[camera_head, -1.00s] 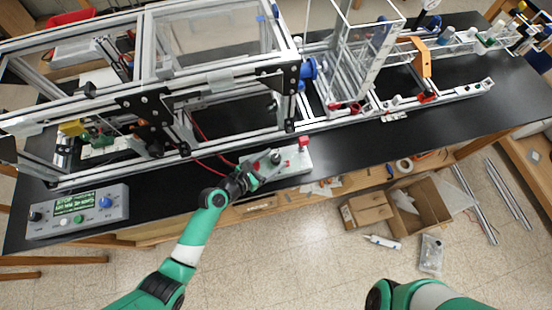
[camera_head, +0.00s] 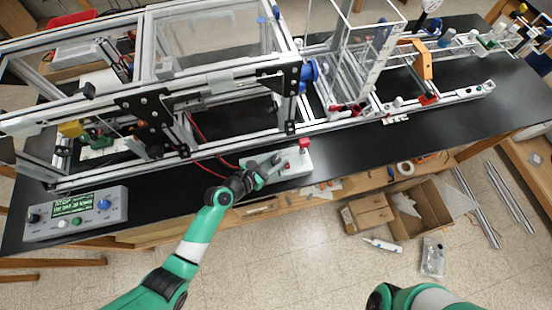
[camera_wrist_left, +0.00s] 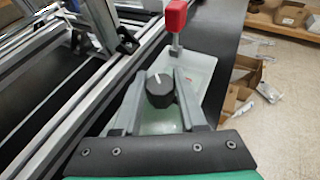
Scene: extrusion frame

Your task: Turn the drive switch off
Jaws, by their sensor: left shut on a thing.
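The drive switch appears to be the black rotary knob (camera_wrist_left: 160,90) with a white pointer line. It sits on a pale box (camera_head: 297,167) at the table's front edge; the box also shows in the wrist view (camera_wrist_left: 200,75). My left gripper (camera_head: 264,168) reaches over the box's left end. In the wrist view its two grey fingers (camera_wrist_left: 160,92) stand on either side of the knob, shut on it. The knob is hidden by the gripper in the head view. My right gripper is out of view.
A red block on a post (camera_wrist_left: 175,18) rises from the box beyond the knob; it also shows in the head view (camera_head: 303,143). An extrusion frame (camera_head: 215,85) stands behind. A control panel (camera_head: 75,213) with a green display lies left. Cardboard boxes (camera_head: 425,205) are on the floor.

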